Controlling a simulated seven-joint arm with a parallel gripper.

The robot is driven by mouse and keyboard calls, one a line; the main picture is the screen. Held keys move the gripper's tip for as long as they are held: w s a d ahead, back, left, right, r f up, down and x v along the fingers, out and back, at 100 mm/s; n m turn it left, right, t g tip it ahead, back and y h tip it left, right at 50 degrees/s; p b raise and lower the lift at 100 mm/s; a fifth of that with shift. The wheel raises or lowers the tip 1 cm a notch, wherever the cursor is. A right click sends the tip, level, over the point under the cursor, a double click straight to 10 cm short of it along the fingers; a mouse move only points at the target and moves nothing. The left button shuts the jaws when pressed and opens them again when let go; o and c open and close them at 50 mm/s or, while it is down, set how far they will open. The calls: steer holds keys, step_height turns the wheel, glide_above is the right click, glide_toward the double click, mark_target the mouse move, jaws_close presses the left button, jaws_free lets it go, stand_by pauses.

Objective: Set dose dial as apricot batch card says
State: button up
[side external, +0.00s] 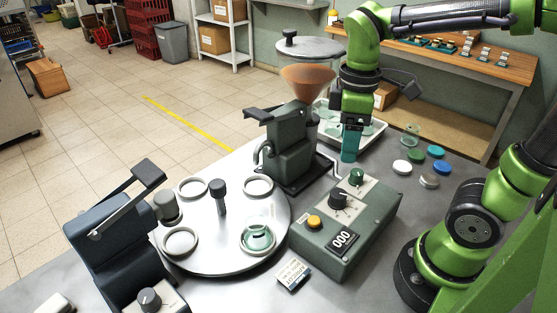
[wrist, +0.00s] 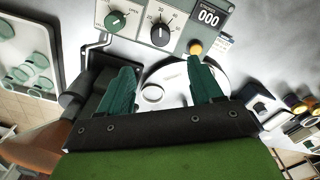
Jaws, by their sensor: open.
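The dose dial (side external: 338,200) is a black knob on a pale scale plate on top of the grey-green control box (side external: 318,254). The dial also shows in the wrist view (wrist: 160,35), with numbers around it; its exact setting is too small to tell. A small white card (side external: 293,274) lies in front of the box; its print is too small to read, and its edge shows in the wrist view (wrist: 226,42). My gripper (side external: 348,158) is open and empty, above and behind the box. In the wrist view, its teal fingers (wrist: 165,88) stand wide apart, with the dial beyond them.
The box also carries a green knob (side external: 356,177), an orange button (side external: 314,222) and a counter reading 000 (side external: 341,240). A filler with a brown funnel (side external: 308,82) stands close to my gripper. A turntable (side external: 215,262) holds a glass jar (side external: 257,238). Lids (side external: 401,167) lie at right.

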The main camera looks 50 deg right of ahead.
steer(key=shift+r, duration=1.45)
steer(key=m+t, duration=0.2)
steer(key=m, duration=0.1)
steer(key=a+m+t+y, duration=0.1)
steer(key=m+t, duration=0.1)
steer(key=m, duration=0.1)
steer(key=s+a+m+t+y, duration=0.1)
steer(key=m+t, duration=0.2)
steer(key=m, duration=0.1)
steer(key=shift+a+f, duration=0.1)
steer(key=shift+f, duration=0.25)
